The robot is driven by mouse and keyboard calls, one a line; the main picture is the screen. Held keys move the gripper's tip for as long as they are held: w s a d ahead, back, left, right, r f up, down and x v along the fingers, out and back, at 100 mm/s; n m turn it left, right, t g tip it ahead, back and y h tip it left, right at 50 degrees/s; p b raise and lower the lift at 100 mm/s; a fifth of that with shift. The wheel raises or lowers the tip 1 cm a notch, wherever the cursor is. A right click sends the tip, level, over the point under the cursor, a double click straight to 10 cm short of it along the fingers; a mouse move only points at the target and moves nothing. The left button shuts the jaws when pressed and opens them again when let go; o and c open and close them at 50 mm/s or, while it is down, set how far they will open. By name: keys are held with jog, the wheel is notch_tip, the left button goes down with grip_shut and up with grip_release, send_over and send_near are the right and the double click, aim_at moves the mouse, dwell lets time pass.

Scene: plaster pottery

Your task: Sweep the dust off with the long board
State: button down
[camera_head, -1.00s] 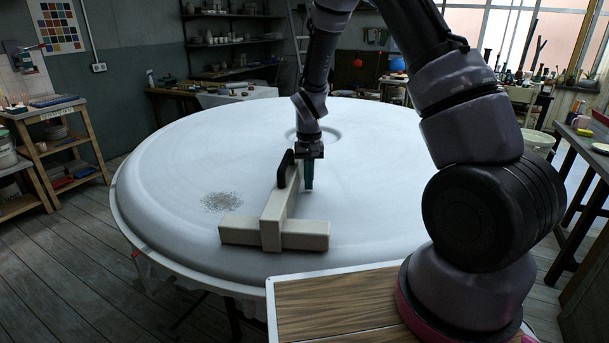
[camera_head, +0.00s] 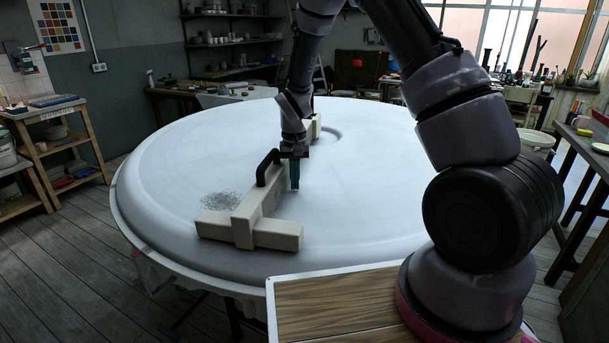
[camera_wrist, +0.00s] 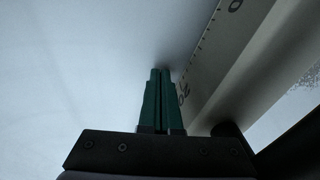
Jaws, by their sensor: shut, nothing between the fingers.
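The long cream board (camera_head: 262,207) lies on the big white round plaster disc (camera_head: 370,190), with a crosspiece at its near end and a black handle on top. It also shows in the wrist view (camera_wrist: 225,55) with dark marks along its edge. A patch of grey dust (camera_head: 220,200) lies just left of the board's near part, and a bit of it shows at the right edge of the wrist view (camera_wrist: 304,76). My gripper (camera_head: 295,188) points down on the board's right side, beside the handle. Its green fingers (camera_wrist: 160,72) are together and empty. Whether they touch the board is unclear.
A wooden-topped surface (camera_head: 340,305) is at the near edge. A wooden shelf stand (camera_head: 50,145) stands at the left and a dark workbench (camera_head: 585,175) at the right. The disc right of my gripper is clear.

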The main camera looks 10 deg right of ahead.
aim_at(242, 182)
jog(key=shift+w+a, duration=0.25)
jog(key=shift+a, duration=0.5)
jog(key=shift+w+a, duration=0.25)
jog(key=shift+a, duration=0.45)
jog(key=shift+w+a, duration=0.25)
jog(key=shift+a, duration=0.5)
jog(key=shift+w+a, duration=0.3)
jog(key=shift+a, duration=0.4)
jog(key=shift+w+a, duration=0.25)
jog(key=shift+a, duration=0.4)
jog(key=shift+w+a, duration=0.3)
jog(key=shift+a, duration=0.4)
jog(key=shift+w+a, duration=0.35)
jog(key=shift+a, duration=0.3)
jog(key=shift+w+a, duration=0.4)
jog(key=shift+a, duration=0.3)
jog(key=shift+w+a, duration=0.35)
jog(key=shift+a, duration=0.3)
jog(key=shift+w+a, duration=0.65)
jog(key=shift+a, duration=0.3)
jog(key=shift+w+a, duration=0.65)
jog(key=shift+a, duration=0.3)
